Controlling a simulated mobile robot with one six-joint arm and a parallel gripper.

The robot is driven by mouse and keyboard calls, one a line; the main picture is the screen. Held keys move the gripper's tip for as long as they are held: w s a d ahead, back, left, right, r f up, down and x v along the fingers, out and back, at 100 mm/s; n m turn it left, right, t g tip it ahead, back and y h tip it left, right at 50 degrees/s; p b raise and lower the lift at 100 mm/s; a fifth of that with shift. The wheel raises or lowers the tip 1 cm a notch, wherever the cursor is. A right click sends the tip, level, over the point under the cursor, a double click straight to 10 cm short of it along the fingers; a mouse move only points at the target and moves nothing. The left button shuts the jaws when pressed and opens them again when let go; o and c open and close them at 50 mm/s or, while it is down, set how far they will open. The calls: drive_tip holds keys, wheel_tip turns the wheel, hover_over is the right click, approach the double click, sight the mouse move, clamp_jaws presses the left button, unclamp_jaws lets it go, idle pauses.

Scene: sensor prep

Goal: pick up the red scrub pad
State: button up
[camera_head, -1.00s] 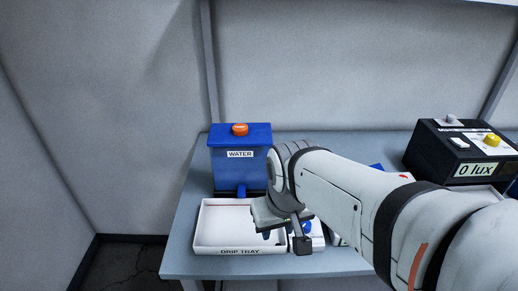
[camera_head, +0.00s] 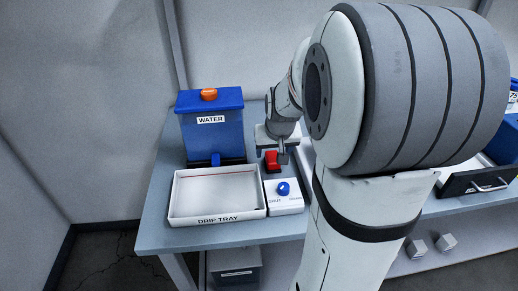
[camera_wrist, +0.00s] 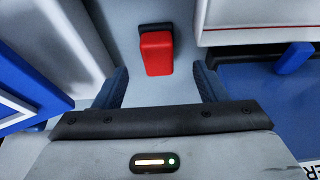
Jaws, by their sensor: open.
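The red scrub pad (camera_head: 272,161) lies on the table between the blue water tank and my arm in the head view. In the wrist view the red pad (camera_wrist: 156,53), with a dark strip at its far end, sits ahead of my gripper, roughly midway between the two fingers. My gripper (camera_wrist: 160,85) is open and empty, with its dark blue fingers on either side of the pad's line. In the head view my gripper (camera_head: 282,150) is just above and beside the pad, partly hidden by my own wrist. Contact with the pad cannot be made out.
The blue water tank (camera_head: 215,136) with an orange cap stands left of the pad. The white drip tray (camera_head: 215,214) is in front of it. A white box with a blue knob (camera_head: 285,197) sits just in front of the pad. Two small grey blocks (camera_head: 430,245) lie on the lower shelf.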

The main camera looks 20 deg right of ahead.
sight(273, 157)
drive_tip(key=x, duration=0.6)
drive_tip(key=shift+w+d+r, duration=0.1)
drive_tip(key=shift+w+d, duration=0.05)
drive_tip(key=shift+c, duration=0.2)
drive_tip(key=c, duration=1.1)
wheel_tip(273, 157, up, 10)
drive_tip(key=shift+r+p, duration=0.1)
drive_tip(key=shift+p, duration=0.2)
